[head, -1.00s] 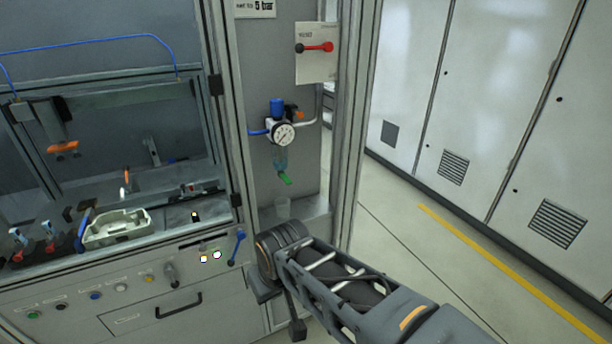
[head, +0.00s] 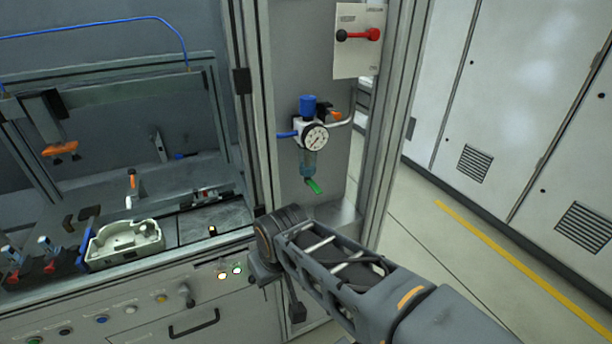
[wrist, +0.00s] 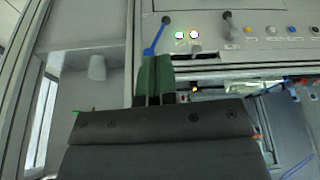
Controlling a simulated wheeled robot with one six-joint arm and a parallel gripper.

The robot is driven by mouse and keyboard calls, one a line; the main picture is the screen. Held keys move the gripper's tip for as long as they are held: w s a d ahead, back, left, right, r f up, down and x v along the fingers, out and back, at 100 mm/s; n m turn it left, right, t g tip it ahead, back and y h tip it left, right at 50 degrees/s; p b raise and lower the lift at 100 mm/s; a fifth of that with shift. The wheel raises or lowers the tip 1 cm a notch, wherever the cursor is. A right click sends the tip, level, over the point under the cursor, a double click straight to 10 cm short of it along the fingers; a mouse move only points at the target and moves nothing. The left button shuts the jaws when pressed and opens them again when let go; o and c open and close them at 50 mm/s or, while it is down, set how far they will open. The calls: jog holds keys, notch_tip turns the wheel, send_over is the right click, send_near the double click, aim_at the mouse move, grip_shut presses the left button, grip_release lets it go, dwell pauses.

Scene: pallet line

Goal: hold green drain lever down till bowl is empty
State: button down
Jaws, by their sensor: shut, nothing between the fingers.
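The green drain lever (head: 314,186) hangs tilted below the clear bluish bowl (head: 308,163) of the regulator with the round gauge (head: 314,137). I cannot make out the liquid level in the bowl. My gripper's dark green fingers (wrist: 154,82) are close together and empty in the wrist view. They point toward the machine's front panel, over a blue-handled lever (wrist: 156,38). In the head view my arm is in front and below the drain lever, apart from it in the picture, and the fingers are hidden. A white cup (wrist: 97,68) shows in the wrist view.
A pale tray (head: 125,243) and clamps occupy the bench at left. Open floor (head: 420,225) lies to the right.

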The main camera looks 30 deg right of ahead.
notch_tip(320, 180, up, 11)
jog(key=m+p, duration=0.2)
send_over(319, 191)
jog(key=s, duration=0.4)
jog(key=shift+w+a, duration=0.15)
jog(key=shift+w, duration=0.1)
jog(key=shift+f, duration=0.1)
jog(key=shift+h, duration=0.3)
jog(key=p+x, duration=0.1)
jog(key=x, duration=0.9)
jog(key=shift+s, duration=0.15)
